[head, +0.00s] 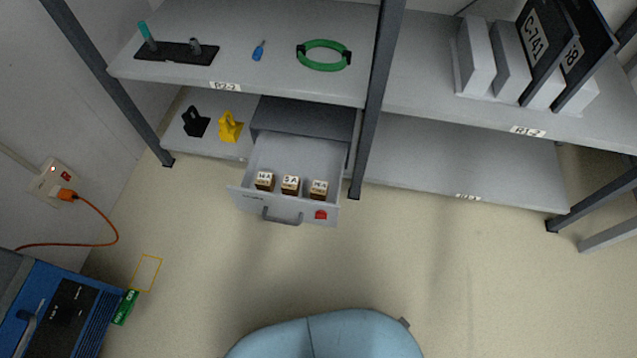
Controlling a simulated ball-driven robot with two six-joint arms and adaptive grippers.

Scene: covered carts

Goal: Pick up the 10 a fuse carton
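Three small brown fuse cartons with white top labels stand in a row in an open grey drawer (300,215) in the head view. The left carton (264,182) has a label that looks like 10 A or 16 A; it is too small to tell which. The middle carton (290,186) reads 5 A. The right carton (318,190) has a label that looks like 25 A, not clearly readable. The cartons stand upright and apart, near the drawer front. Neither of my grippers is in view.
The drawer's cabinet (300,117) sits on the lower shelf under an upper shelf (275,85). Black (195,123) and yellow (230,127) padlock-like items stand left of it. A shelf post (376,110) rises close right. A blue machine (60,310) is lower left. Floor before the drawer is clear.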

